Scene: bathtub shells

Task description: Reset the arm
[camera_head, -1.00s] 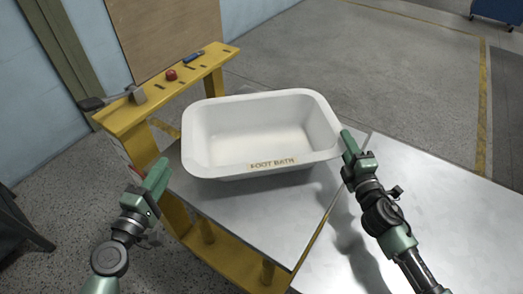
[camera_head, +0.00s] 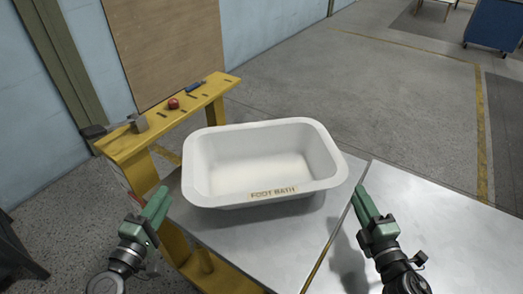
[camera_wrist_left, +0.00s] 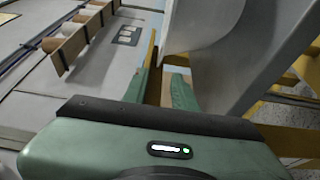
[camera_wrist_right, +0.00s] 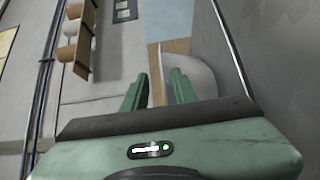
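A white tub (camera_head: 225,172) labelled "FOOT BATH" sits upright on the metal table (camera_head: 250,232). My left gripper (camera_head: 157,203) is left of the tub, in front of the yellow frame, and apart from the tub. My right gripper (camera_head: 363,197) is just right of the tub's front right corner, with a small gap to the rim. In the left wrist view the fingers (camera_wrist_left: 160,85) are spread with nothing held between them. In the right wrist view the fingers (camera_wrist_right: 158,88) are also spread and empty.
A yellow rack (camera_head: 150,134) stands at the left, with a hammer (camera_head: 137,123), a red ball (camera_head: 173,104) and a blue tool (camera_head: 195,87) on top. A blue cabinet (camera_head: 492,25) is far back right. The metal surface at the right is bare.

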